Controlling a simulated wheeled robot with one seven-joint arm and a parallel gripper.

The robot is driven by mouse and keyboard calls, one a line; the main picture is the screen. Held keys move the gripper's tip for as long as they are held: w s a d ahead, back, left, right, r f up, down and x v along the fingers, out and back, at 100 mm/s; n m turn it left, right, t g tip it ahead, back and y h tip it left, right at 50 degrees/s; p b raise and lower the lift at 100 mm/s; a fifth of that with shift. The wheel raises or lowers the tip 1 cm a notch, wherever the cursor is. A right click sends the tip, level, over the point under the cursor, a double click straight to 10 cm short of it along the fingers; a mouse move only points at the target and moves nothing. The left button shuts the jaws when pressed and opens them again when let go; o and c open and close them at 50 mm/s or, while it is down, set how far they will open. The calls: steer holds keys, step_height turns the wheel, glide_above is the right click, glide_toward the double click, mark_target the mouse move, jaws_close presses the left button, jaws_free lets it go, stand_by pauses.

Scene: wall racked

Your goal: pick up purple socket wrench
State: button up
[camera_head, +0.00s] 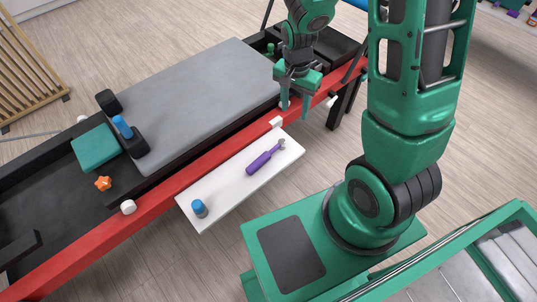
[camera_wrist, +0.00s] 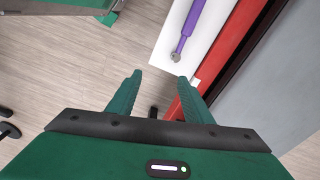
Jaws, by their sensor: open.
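The purple socket wrench (camera_head: 262,160) lies on a narrow white shelf (camera_head: 229,199) in the head view, its grey head pointing up and right. In the wrist view the wrench (camera_wrist: 189,25) lies at the top, with its grey head (camera_wrist: 176,57) nearest my gripper. My gripper (camera_head: 295,105) is open and empty, fingers pointing down, above and beyond the head end of the wrench. In the wrist view the two fingers of my gripper (camera_wrist: 160,78) are apart with floor seen between them. Neither finger touches the wrench.
A blue cylinder (camera_head: 199,208) stands at the shelf's near left end. A red beam (camera_head: 199,188) runs along the shelf's back. Behind it is a grey pad (camera_head: 200,95), with a teal box (camera_head: 95,147) and an orange star-shaped piece (camera_head: 103,183) at left. The shelf around the wrench is clear.

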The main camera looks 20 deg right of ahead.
mark_target(267, 154)
steer(key=shift+w+a+f+m+y, duration=0.1)
steer(key=shift+w+a+f+m, duration=0.3)
steer(key=shift+a+f, duration=2.35)
steer(key=shift+w+a+f+m+y, duration=0.15)
steer(key=shift+f+m, duration=0.3)
steer(key=shift+f, duration=4.75)
steer(key=shift+w+a+f+m+y, duration=0.1)
steer(key=shift+w+a+f+m, duration=0.3)
steer(key=shift+a+f, duration=2.35)
steer(key=shift+d+f, duration=1.25)
jaws_close()
